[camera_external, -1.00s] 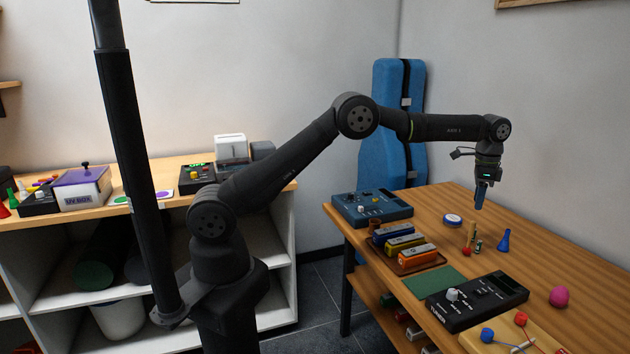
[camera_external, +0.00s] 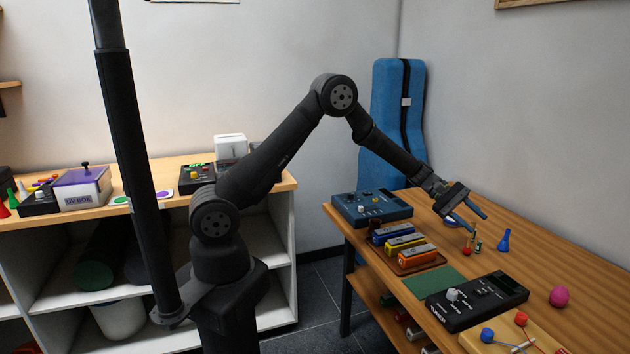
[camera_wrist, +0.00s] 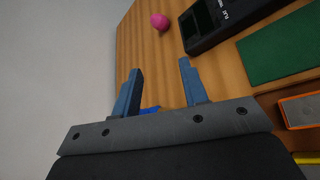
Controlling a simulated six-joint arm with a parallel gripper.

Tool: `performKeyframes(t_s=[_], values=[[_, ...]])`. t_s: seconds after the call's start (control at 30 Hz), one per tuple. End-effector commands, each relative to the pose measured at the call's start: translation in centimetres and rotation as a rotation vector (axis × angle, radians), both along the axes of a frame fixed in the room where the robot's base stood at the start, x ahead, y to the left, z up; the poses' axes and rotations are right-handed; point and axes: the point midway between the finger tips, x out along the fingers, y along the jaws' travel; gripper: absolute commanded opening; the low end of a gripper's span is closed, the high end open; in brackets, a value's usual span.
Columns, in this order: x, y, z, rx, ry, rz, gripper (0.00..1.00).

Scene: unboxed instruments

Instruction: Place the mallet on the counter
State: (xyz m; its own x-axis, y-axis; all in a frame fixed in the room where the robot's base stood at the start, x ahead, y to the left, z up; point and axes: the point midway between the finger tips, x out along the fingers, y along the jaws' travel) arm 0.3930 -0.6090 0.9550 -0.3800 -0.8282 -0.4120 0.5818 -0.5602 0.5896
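Two mallet-like sticks lie on a pale wooden block at the table's near edge in the external view: one with a blue head (camera_external: 487,335) and one with a red head (camera_external: 521,319). A red ball (camera_external: 467,251) sits by small upright items farther back; I cannot tell if it is a mallet head. The wooden table top (camera_external: 580,245) and a wood-topped shelf unit (camera_external: 275,185) on the left are both counter-like surfaces. My gripper (camera_external: 479,224) is open and empty, tilted over the table near the small upright items. Its spread fingers also show in the wrist view (camera_wrist: 160,65).
A black tuner (camera_external: 478,300), green cloth (camera_external: 435,282), tray of harmonicas (camera_external: 405,250) and blue device (camera_external: 371,208) line the table's left side. A pink egg (camera_external: 559,296) and a blue cone-shaped item (camera_external: 504,240) stand right. The table's right side is mostly clear.

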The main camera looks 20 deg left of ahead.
Motion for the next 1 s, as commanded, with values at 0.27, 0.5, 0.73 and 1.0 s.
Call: performKeyframes(t_s=[0.27, 0.5, 0.73, 1.0], values=[[4.0, 4.1, -1.5, 0.024, 0.521, 0.515, 0.4], [5.3, 5.3, -2.4, 0.026, 0.682, 0.664, 0.4], [5.1, 2.9, -3.2, 0.026, 0.683, 0.664, 0.4], [4.5, -0.6, -4.5, 0.025, 0.68, 0.663, 0.4]])
